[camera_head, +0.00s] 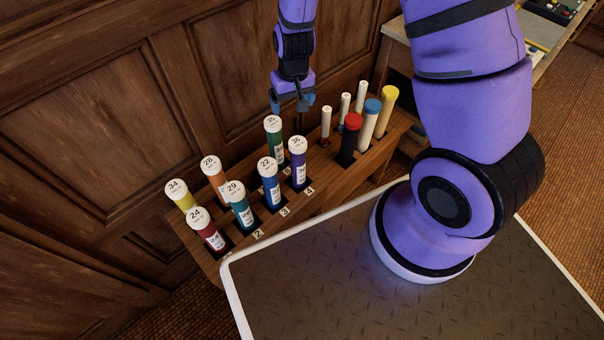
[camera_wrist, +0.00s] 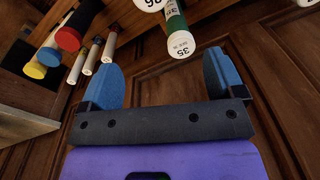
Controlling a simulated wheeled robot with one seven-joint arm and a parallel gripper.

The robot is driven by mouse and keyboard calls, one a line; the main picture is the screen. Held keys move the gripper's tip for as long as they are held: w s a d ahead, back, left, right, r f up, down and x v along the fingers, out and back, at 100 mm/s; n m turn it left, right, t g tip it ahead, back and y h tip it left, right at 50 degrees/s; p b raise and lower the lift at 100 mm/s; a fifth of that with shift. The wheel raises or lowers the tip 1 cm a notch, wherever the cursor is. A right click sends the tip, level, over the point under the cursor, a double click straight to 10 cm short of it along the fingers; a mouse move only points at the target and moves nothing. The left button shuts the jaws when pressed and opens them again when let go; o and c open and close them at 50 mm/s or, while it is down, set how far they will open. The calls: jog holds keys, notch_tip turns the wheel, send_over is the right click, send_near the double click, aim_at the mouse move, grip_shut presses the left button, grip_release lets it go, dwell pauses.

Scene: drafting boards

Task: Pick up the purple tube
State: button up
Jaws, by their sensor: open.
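The purple tube (camera_head: 299,175) stands in a wooden rack with a white cap marked 36. In the wrist view, a white cap (camera_wrist: 150,4) that appears to read 36 is cut off at the top edge. My gripper (camera_head: 290,104) is open and empty, above and behind the tube, near the panelled wall. It is closest to the green tube (camera_head: 274,135) marked 35, just below it. In the wrist view, the blue fingers of my gripper (camera_wrist: 165,75) are spread apart, with the green tube (camera_wrist: 176,35) beyond them. The purple tube's body is not visible there.
The wooden rack (camera_head: 325,198) also holds a blue tube (camera_head: 270,190) marked 22 beside the purple one, and several other tubes to the left. Red, blue and yellow-capped tubes and thin white ones stand to the right. The wood wall (camera_head: 200,80) is close behind.

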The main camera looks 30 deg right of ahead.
send_over(297, 141)
notch_tip(297, 141, down, 7)
jog(key=shift+d+r, duration=0.1)
jog(key=shift+d, duration=0.05)
jog(key=shift+f, duration=5.2)
jog(key=shift+c, duration=0.2)
jog(key=c, duration=1.4)
jog(key=shift+o, duration=0.2)
jog(key=shift+r, duration=0.2)
